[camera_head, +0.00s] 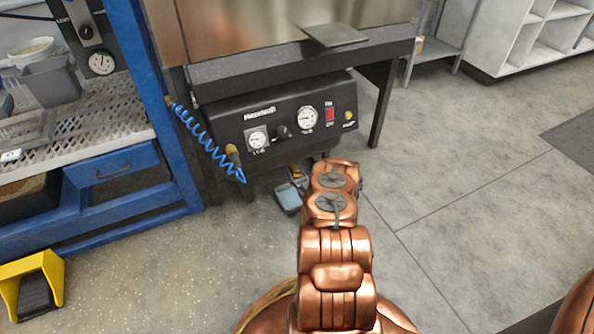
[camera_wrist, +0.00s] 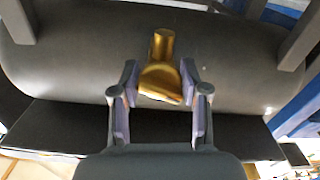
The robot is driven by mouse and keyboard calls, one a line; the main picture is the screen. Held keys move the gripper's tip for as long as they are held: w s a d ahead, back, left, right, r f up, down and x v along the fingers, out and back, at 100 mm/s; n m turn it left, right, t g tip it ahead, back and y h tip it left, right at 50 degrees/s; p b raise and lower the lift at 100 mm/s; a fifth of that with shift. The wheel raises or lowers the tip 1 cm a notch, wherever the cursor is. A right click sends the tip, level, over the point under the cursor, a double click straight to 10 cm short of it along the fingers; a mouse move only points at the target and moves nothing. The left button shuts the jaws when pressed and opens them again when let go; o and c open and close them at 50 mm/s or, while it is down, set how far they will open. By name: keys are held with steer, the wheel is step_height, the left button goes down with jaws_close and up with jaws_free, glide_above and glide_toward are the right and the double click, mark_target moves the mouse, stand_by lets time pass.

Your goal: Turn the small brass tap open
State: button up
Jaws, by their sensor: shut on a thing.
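The small brass tap (camera_wrist: 162,47) shows in the wrist view, its round stem joined to a dark grey rounded body. Its wider, flattened end (camera_wrist: 158,83) sits between the two purple-padded fingers of my gripper (camera_wrist: 160,90). My gripper is shut on this brass end; the exact contact at each pad is hard to see. In the head view my copper arm reaches under the front of the black machine, and I cannot make out the tap or the fingertips there.
The black control panel (camera_head: 280,121) with gauges and a red switch overhangs my arm. A blue coiled hose (camera_head: 206,143) hangs at its left. A small grey-blue container (camera_head: 288,198) is on the floor below. A blue-framed rack (camera_head: 166,108) stands left; floor at right is clear.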

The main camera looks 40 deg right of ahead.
stand_by(0.3)
steer(key=o, duration=1.1)
steer(key=shift+s, duration=0.1)
steer(key=v, duration=1.2)
steer(key=shift+o, duration=0.3)
